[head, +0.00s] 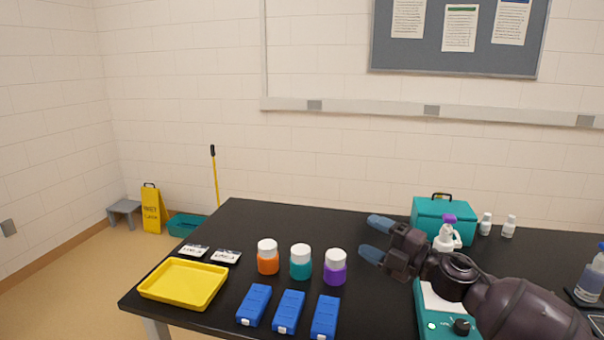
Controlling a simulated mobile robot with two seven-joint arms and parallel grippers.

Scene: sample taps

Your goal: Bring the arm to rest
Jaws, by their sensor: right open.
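My right gripper (374,240) reaches in from the right above the black table (240,225). Its two blue-grey fingers are apart, with nothing between them, and point left. My right arm crosses over a teal and white bench device (433,316) and hides part of it. An orange jar (268,260), a teal jar (300,264) and a purple jar (335,270), all with white lids, stand upright in a row left of the gripper. My left gripper is not in view.
Blue blocks (289,311) lie before the jars. A yellow tray (184,284) and labelled cards (226,256) are at left. A teal case (440,219), a spray bottle (447,236) and small white bottles (486,224) stand behind my arm. The table's back left is clear.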

